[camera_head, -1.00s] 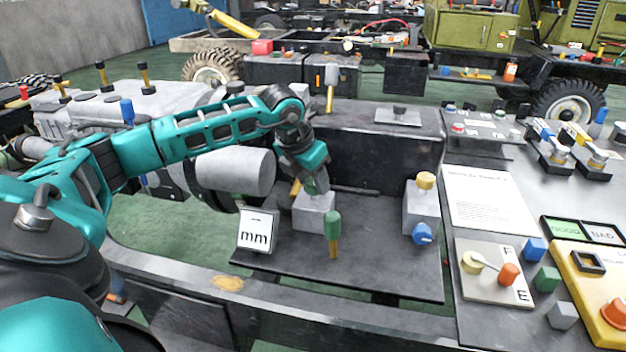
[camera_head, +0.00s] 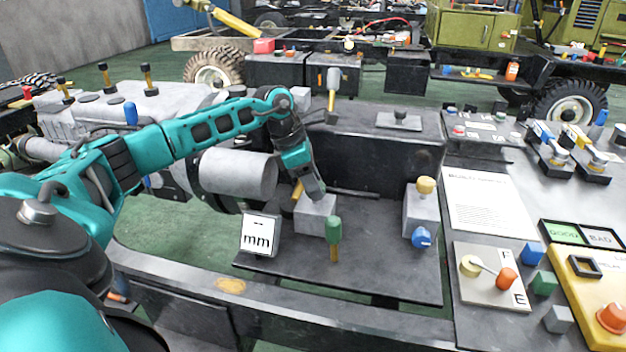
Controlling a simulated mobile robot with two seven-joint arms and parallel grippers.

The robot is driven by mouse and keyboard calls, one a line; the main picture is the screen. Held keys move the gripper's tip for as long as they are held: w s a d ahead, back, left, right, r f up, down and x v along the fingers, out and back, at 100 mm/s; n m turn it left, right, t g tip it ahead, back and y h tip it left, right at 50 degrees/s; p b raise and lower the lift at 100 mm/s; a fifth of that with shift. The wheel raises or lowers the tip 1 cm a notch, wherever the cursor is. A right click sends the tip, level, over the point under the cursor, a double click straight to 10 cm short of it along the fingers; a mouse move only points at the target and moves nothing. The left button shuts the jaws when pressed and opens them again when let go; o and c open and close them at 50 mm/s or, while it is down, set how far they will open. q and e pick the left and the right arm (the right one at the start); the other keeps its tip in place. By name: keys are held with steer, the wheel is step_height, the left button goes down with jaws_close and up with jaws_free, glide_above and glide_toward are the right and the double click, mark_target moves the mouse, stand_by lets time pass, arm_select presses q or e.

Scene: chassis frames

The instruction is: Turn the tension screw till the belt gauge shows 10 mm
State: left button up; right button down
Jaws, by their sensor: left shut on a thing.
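The belt gauge (camera_head: 261,234) is a small white display panel at the lower middle left. It shows a dash above "mm", with no readable number. A grey block (camera_head: 316,215) stands right of it on a dark plate. My left gripper (camera_head: 318,193) reaches down to the top of this block and is shut there. The tension screw appears to be between its fingers, hidden by them. A yellow handle (camera_head: 297,190) sticks up beside the block. My right gripper is out of view.
A second grey block (camera_head: 421,215) with a yellow knob on top and a blue knob in front stands to the right. A grey cylinder (camera_head: 238,174) lies left of my gripper.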

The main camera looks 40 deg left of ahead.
arm_select(q)
steer(key=shift+m, duration=0.3)
steer(key=o, duration=1.1)
steer(key=shift+c, duration=0.2)
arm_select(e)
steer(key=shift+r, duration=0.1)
arm_select(q)
steer(key=p+v, duration=0.1)
steer(key=v, duration=1.2)
steer(key=shift+w+p, duration=0.2)
steer(key=shift+p, duration=0.2)
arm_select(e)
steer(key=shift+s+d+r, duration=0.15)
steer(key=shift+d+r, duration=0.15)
